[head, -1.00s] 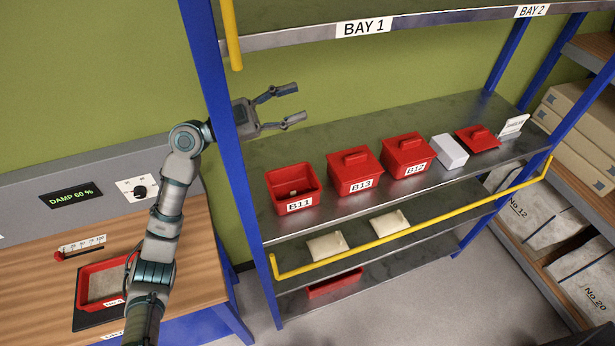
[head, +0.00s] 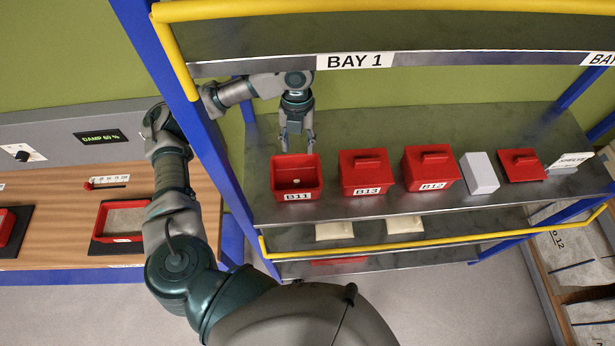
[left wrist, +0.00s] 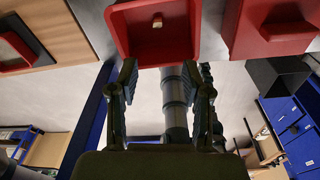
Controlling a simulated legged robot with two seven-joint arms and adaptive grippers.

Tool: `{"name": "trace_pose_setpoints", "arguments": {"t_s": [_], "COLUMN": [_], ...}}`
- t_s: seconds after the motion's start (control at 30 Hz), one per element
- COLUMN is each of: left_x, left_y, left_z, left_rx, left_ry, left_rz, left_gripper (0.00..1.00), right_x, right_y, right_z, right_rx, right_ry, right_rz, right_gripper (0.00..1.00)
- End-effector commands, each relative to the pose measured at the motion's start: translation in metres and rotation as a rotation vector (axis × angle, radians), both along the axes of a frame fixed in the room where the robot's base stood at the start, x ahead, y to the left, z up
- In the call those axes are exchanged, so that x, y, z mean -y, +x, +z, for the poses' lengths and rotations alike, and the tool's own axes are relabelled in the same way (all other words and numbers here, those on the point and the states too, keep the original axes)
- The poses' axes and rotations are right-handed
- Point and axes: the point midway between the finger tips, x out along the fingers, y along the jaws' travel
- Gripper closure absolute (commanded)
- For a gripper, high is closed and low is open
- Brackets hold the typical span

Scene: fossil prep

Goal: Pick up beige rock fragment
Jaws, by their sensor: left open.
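The beige rock fragment (head: 297,182) is a small pale piece inside the open red box B11 (head: 297,197) on the shelf under the BAY 1 sign. In the left wrist view the fragment (left wrist: 157,21) lies on the floor of the red box (left wrist: 120,38), at the top of the picture. My left gripper (head: 298,149) is open and empty, fingers pointing down, at the back edge of box B11. In the left wrist view its two fingers (left wrist: 160,70) frame the box's lower part, apart from the fragment. My right gripper is not in view.
Lidded red boxes B13 (head: 366,174) and B12 (head: 430,168) stand right of B11. Further right are a white block (head: 480,173) and a red lid (head: 521,165). A blue post (head: 170,60) and a yellow rail (head: 400,248) border the shelf. Two pale packets lie below.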

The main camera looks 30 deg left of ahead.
Motion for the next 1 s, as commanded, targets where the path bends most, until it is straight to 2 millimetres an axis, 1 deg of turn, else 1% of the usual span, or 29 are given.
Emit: {"name": "trace_pose_setpoints", "arguments": {"t_s": [0.03, 0.2, 0.3, 0.4, 0.57, 0.83, 0.9, 1.0], "left_x": [0.001, 0.002, 0.004, 0.006, 0.008, 0.005, 0.005, 0.005], "left_y": [-0.001, -0.004, -0.006, -0.008, -0.009, -0.014, -0.015, -0.015], "left_z": [-0.017, -0.055, -0.074, -0.087, -0.097, -0.137, -0.144, -0.147], "left_rx": [-0.008, -0.006, -0.005, -0.003, -0.002, -0.003, -0.003, -0.001], "left_ry": [-0.002, -0.001, -0.001, -0.002, -0.002, -0.003, -0.003, -0.003], "left_rz": [-0.001, 0.002, 0.002, 0.002, 0.001, 0.002, 0.002, 0.002], "left_gripper": [0.52, 0.52, 0.52, 0.52, 0.52, 0.52, 0.52, 0.52], "right_x": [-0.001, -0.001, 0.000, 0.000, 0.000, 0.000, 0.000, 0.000], "right_y": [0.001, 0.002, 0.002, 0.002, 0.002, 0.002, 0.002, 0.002], "right_z": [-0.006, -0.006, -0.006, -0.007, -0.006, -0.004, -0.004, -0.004], "right_rx": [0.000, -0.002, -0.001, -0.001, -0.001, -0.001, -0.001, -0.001], "right_ry": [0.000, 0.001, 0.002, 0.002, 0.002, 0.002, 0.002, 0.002], "right_rz": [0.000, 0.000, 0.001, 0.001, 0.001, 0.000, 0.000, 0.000], "right_gripper": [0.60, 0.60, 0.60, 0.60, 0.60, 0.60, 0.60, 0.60]}}
